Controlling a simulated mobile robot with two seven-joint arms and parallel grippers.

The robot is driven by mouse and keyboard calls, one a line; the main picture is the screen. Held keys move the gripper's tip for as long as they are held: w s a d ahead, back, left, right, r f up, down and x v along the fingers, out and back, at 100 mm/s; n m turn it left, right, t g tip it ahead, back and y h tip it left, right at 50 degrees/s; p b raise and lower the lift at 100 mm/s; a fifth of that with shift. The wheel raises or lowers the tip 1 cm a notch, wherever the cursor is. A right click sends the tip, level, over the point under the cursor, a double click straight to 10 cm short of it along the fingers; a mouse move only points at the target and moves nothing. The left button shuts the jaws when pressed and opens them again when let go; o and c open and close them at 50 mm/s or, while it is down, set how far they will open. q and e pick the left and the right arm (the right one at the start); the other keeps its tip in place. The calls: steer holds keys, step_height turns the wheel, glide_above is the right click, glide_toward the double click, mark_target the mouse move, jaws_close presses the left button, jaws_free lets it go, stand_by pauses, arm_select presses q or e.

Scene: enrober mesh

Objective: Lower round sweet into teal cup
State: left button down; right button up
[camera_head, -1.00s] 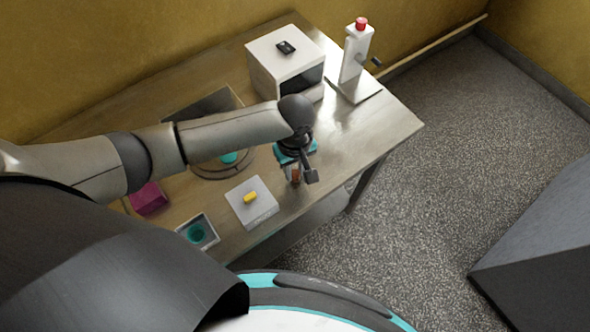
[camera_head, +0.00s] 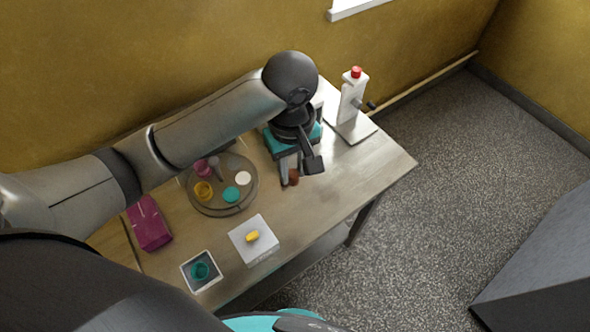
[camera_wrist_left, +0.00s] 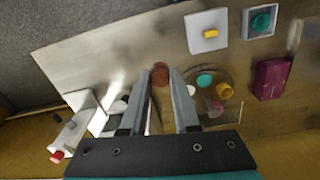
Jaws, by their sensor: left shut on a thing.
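My left gripper (camera_head: 289,180) points down over the right part of the table, shut on a brown round sweet (camera_head: 294,177). In the left wrist view the sweet (camera_wrist_left: 160,73) sits at the tips between the two fingers. The teal cup (camera_head: 201,271) stands in a small square white-rimmed tray (camera_head: 187,279) near the table's front edge, left of and nearer than the gripper. It also shows in the left wrist view (camera_wrist_left: 262,21), at the upper right, well apart from the sweet. My right gripper is not in view.
A round stand (camera_head: 215,207) carries yellow, pink, teal and white pieces. A magenta packet (camera_head: 150,226) lies left. A white dispenser with red cap (camera_head: 352,98) stands back right.

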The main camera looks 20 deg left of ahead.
arm_select(q)
steer(key=s+a+f+p, duration=0.2)
steer(key=s+a+f, duration=0.4)
steer(key=s+a, duration=0.2)
steer(key=s+a+f+p, duration=0.2)
steer(key=s+a+f, duration=0.4)
steer(key=s, duration=0.5)
steer(key=shift+s+a+f+p, duration=0.15)
steer(key=shift+s+a+p, duration=0.15)
steer(key=shift+a, duration=0.95)
steer(key=shift+f, duration=0.1)
steer(key=shift+f, duration=0.7)
steer(key=shift+f+b, duration=1.2)
steer(key=shift+f, duration=0.85)
stand_by(0.3)
steer(key=c, duration=0.6)
jaws_free()
